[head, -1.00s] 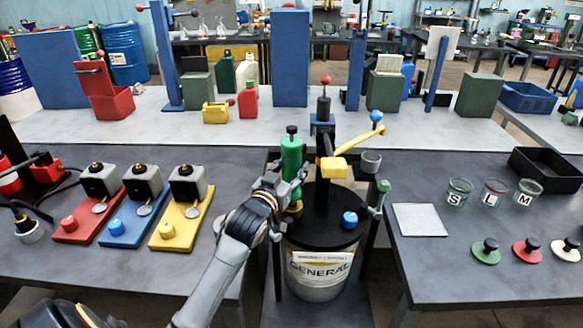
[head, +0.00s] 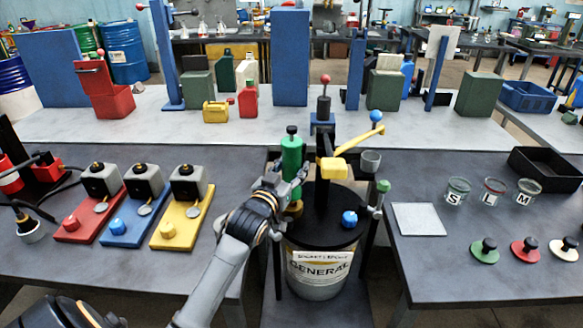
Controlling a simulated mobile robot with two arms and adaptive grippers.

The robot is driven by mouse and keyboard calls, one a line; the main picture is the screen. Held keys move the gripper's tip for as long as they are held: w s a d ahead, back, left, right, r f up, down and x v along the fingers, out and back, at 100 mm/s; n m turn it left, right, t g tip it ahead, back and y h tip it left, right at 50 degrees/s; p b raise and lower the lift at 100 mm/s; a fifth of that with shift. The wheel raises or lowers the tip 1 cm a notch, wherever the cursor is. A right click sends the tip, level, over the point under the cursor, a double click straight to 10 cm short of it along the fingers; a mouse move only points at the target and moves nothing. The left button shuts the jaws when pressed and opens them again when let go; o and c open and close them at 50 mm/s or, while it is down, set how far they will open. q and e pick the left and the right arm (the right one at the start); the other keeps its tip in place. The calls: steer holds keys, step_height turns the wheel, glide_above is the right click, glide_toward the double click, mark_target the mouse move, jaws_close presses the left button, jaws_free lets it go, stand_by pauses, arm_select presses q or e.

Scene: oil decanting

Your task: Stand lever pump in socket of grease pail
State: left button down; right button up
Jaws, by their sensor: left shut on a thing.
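The grease pail (head: 318,283) stands low in the gap between two grey tables, with a GENERAL label, a black lid and a blue knob on the lid. The lever pump (head: 333,168) shows a dark upright column and a yellow lever ending in a blue ball. The column is upright over the lid; its foot and the socket cannot be made out. A green cylinder with a black cap (head: 291,152) stands just left of the column; I cannot tell whether they are joined. My left gripper (head: 298,182) is shut at this green part, partly covering it. My right gripper is not in view.
Three small pumps on red, blue and yellow plates (head: 183,222) stand on the left table. A grey cup (head: 371,161) and a green-knobbed fitting (head: 383,187) flank the pail on the right. The right table holds a pale mat (head: 419,219), jars and a black tray (head: 548,172).

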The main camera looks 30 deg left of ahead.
arm_select(q)
steer(key=shift+f, duration=0.65)
stand_by(0.9)
steer(key=shift+r, duration=0.15)
